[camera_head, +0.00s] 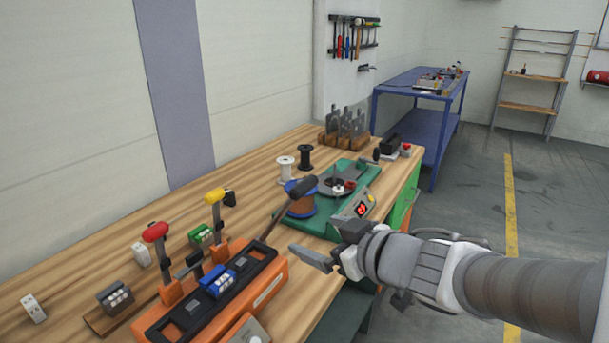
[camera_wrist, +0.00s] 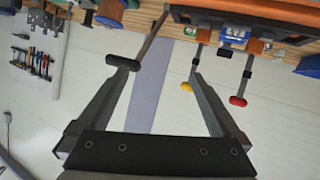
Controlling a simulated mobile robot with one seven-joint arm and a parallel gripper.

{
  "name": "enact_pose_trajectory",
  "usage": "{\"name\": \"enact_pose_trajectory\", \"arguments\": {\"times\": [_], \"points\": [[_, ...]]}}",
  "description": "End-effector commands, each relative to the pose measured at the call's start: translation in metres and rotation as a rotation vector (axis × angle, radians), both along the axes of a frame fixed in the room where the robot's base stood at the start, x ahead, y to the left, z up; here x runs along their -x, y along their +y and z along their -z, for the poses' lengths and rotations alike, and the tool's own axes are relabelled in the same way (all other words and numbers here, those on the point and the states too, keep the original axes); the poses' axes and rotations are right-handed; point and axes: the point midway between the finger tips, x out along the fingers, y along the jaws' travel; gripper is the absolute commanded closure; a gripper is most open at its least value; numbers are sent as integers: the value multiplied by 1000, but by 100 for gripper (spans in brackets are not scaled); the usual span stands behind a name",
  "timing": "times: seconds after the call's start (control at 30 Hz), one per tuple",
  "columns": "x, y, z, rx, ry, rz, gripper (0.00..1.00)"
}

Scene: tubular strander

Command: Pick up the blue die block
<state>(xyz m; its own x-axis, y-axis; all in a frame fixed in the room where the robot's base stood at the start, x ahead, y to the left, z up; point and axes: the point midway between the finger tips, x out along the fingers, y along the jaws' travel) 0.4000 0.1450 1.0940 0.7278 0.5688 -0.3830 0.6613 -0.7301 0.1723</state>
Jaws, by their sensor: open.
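The blue die block (camera_head: 217,281) sits in the orange lever machine (camera_head: 262,290) at the front of the wooden bench, with pale cylinders or holes on its face. In the wrist view the die block (camera_wrist: 236,34) shows upside down at upper right, beyond the fingers. My gripper (camera_head: 322,245) is open and empty, to the right of the machine and above the bench's front edge. In the wrist view both fingers of my gripper (camera_wrist: 160,74) are spread, with nothing between them; the die block is apart from them.
A long black-handled lever (camera_head: 300,189) rises from the machine between die block and gripper. Red (camera_head: 155,232) and yellow (camera_head: 214,195) knobbed levers stand behind. A green block (camera_head: 201,235) and grey block (camera_head: 115,297) sit nearby. A green machine (camera_head: 340,205) stands further back.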

Motion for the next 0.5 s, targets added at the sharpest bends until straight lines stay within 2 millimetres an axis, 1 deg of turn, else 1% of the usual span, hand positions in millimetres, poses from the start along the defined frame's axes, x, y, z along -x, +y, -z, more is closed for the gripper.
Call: {"name": "enact_pose_trajectory", "arguments": {"times": [0.03, 0.1, 0.2, 0.33, 0.5], "points": [[9, 16, 23, -21, 24, -79, 0], [24, 34, 36, -55, 57, -179, 0], [41, 51, 49, -87, 101, -283, 0], [54, 61, 55, -110, 132, -348, 0], [51, 73, 57, -114, 141, -363, 0]]}}
